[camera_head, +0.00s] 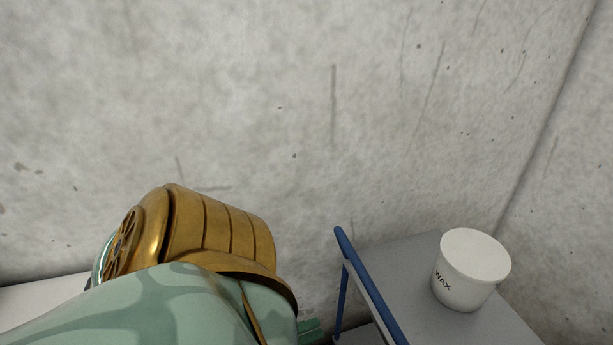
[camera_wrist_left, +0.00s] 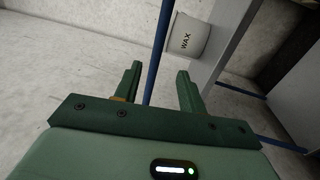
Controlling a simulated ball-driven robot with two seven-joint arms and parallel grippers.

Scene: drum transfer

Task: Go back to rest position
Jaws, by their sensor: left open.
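A white drum marked WAX (camera_head: 462,284) stands upright on a grey-topped cart (camera_head: 425,262) at the lower right of the head view. It also shows in the left wrist view (camera_wrist_left: 187,38), beyond my fingers. My left gripper (camera_wrist_left: 159,74) is open with its two green fingers apart and nothing between them. In the head view only a small green part of this gripper (camera_head: 309,328) shows, to the left of the cart, mostly hidden behind my gold and pale green arm. The drum is apart from the gripper. My right gripper is in neither view.
A blue rail (camera_head: 366,278) runs along the cart's left edge, between my left gripper and the drum. A concrete wall (camera_head: 300,110) stands behind, with a corner at the right. A pale surface (camera_head: 35,300) lies at the far left.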

